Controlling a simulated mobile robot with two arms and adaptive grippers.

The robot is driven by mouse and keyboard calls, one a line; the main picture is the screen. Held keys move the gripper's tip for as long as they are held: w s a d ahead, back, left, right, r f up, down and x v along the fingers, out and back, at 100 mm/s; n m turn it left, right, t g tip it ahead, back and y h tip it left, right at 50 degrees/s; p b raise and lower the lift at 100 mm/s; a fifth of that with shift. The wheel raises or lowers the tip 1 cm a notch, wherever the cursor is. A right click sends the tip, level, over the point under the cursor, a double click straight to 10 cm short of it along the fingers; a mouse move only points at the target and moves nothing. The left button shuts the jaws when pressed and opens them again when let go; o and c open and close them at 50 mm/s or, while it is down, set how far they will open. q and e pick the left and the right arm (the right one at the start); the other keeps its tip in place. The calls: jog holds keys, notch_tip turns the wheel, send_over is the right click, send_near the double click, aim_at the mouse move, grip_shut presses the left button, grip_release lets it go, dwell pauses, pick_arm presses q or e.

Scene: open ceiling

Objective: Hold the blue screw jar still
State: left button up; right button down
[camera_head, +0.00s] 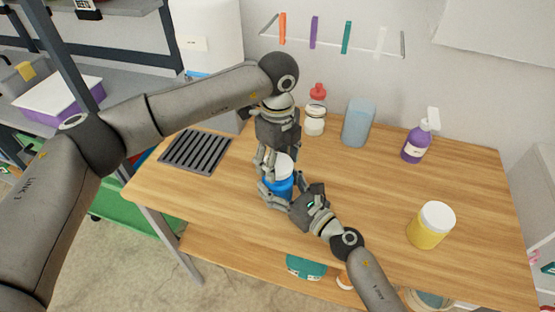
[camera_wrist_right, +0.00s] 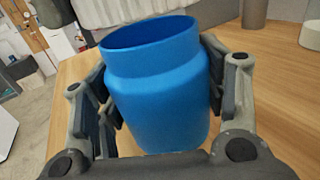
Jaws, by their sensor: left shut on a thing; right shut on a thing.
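The blue screw jar (camera_head: 281,186) is upright at the middle of the wooden table. It fills the right wrist view (camera_wrist_right: 160,95), where its open mouth shows. My right gripper (camera_head: 284,194) is shut on the jar, with a finger on each side of it in the right wrist view (camera_wrist_right: 160,105). A white lid (camera_head: 284,164) shows above the jar in the head view. My left gripper (camera_head: 274,163) is shut on this lid from above. The lid's underside and the gap between lid and jar are hidden in the head view.
A yellow jar with a white lid (camera_head: 430,227) stands to the right. A purple pump bottle (camera_head: 415,145), a blue-grey container (camera_head: 357,123) and a red-topped bottle (camera_head: 315,118) stand at the back. A dark grate (camera_head: 195,150) lies at the left. Bare tabletop (camera_head: 370,195) shows between them.

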aim_at(278, 164)
pick_arm(q)
jog(key=shift+r, duration=2)
pick_arm(e)
jog(key=shift+c, duration=1.1)
grip_release()
